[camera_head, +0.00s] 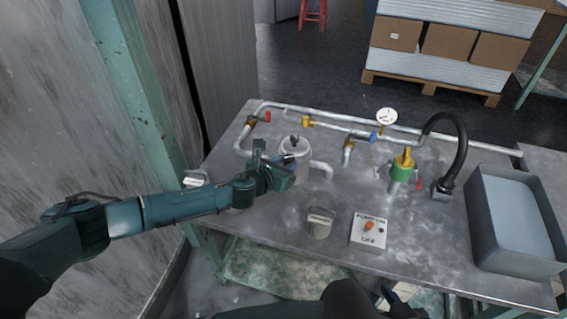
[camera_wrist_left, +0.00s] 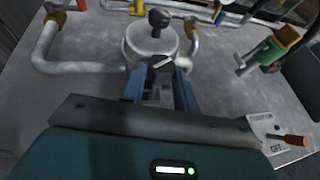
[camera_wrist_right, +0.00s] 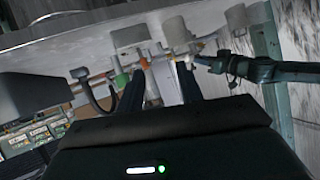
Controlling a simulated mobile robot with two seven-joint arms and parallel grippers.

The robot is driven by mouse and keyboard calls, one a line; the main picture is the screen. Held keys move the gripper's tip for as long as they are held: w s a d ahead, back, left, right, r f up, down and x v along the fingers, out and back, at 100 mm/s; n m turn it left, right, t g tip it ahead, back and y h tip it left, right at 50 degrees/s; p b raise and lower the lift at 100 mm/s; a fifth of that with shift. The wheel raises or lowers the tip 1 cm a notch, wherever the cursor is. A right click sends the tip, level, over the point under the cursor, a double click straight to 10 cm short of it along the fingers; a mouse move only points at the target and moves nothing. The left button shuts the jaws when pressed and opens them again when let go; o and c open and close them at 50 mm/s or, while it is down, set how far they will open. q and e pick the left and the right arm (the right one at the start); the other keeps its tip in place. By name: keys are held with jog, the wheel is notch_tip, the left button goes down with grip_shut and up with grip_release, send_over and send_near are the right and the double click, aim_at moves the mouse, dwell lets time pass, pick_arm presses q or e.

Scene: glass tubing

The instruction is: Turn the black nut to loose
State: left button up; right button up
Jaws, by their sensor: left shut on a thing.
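The black nut (camera_wrist_left: 162,62), with a white line across its face, sits at the front of a white lidded vessel (camera_wrist_left: 138,48). My left gripper (camera_wrist_left: 160,80) has its blue fingers shut on the nut, one at each side. In the head view the left gripper (camera_head: 284,176) is against the near side of the vessel (camera_head: 296,150) and hides the nut. A black knob (camera_wrist_left: 159,19) stands on top of the lid, apart from the fingers. My right gripper (camera_wrist_right: 157,88) is open and empty, low at the table's front edge in the head view (camera_head: 392,297).
Pipes and a gauge (camera_head: 387,116) run along the back of the metal table (camera_head: 290,215). A green-yellow valve (camera_head: 402,168), a black hose (camera_head: 452,125) and a grey basin (camera_head: 515,252) are to the right.

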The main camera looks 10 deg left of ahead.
pick_arm(q)
jog(key=shift+d+r+n+y+p, duration=0.1)
jog(key=shift+d+n+y+p, duration=0.15)
jog(key=shift+n+y+p, duration=0.5)
jog(key=shift+s+d+n+t+y+p, duration=0.1)
jog(key=shift+n+t+y+p, duration=0.1)
jog(key=shift+n+y, duration=0.25)
jog(key=shift+d+n+t+y+p, duration=0.1)
jog(key=shift+n+y+p, duration=0.15)
jog(key=shift+y, duration=0.25)
jog(key=n+y, duration=0.3)
jog(key=y, duration=0.1)
jog(key=d+n+g+y, duration=0.1)
jog(key=n+y, duration=0.1)
jog(key=shift+n, duration=0.35)
pick_arm(e)
jog(key=shift+s+r+n, duration=0.1)
jog(key=shift+r+n, duration=0.2)
jog(key=shift+r, duration=0.2)
pick_arm(q)
jog(key=shift+y, duration=0.4)
pick_arm(e)
jog(key=shift+r, duration=0.25)
pick_arm(q)
jog(key=o, duration=0.8)
jog(key=shift+w, duration=0.2)
jog(key=shift+o, duration=0.9)
pick_arm(e)
jog(key=shift+f, duration=0.25)
